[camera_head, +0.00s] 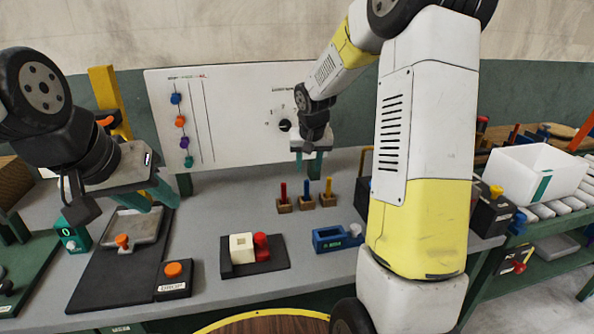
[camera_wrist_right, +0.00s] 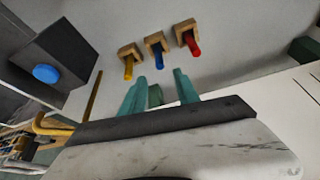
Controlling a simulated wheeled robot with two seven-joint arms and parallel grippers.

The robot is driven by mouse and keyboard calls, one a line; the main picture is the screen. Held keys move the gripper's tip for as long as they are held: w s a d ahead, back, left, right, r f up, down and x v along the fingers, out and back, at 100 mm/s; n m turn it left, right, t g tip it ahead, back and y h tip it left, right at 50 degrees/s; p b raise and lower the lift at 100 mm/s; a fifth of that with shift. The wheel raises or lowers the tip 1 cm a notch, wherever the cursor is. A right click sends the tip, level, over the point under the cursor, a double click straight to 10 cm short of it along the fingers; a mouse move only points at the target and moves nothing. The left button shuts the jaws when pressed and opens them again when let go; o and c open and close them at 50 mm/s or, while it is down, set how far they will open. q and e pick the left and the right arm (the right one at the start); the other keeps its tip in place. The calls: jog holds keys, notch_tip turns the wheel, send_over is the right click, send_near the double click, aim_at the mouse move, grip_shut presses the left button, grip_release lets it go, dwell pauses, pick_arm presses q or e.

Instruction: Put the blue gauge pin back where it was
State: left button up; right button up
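The blue gauge pin (camera_head: 307,189) stands upright in the middle one of three small wooden blocks. A red pin (camera_head: 283,191) stands in the left block and a yellow pin (camera_head: 329,187) in the right one. In the right wrist view the blue pin (camera_wrist_right: 157,60) lies beyond my fingertips, with the yellow pin (camera_wrist_right: 128,69) and the red pin (camera_wrist_right: 193,45) either side. My right gripper (camera_wrist_right: 160,77) is open and empty, apart from the pins; in the head view it hangs behind and above them. My left gripper (camera_head: 153,206) appears open and empty, over the press at left.
A dark base with a cream block (camera_head: 242,248) and a red knob sits in front of the pins. A blue device (camera_head: 338,238) is to its right. An orange button box (camera_head: 173,279) is front left. A whiteboard (camera_head: 225,115) stands behind. A white bin (camera_head: 538,174) is at right.

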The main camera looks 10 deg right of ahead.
jog(key=s+a+r, duration=0.1)
jog(key=s+r, duration=1)
jog(key=s, duration=0.1)
jog(key=s+a+r+n+y, duration=0.1)
jog(key=s, duration=0.7)
jog(key=s+a+r+n+t+y, duration=0.1)
jog(key=s+a, duration=0.1)
jog(key=s, duration=0.7)
jog(key=shift+s+a+t+y, duration=0.15)
jog(key=shift+s+t+y, duration=0.15)
jog(key=shift+y, duration=0.1)
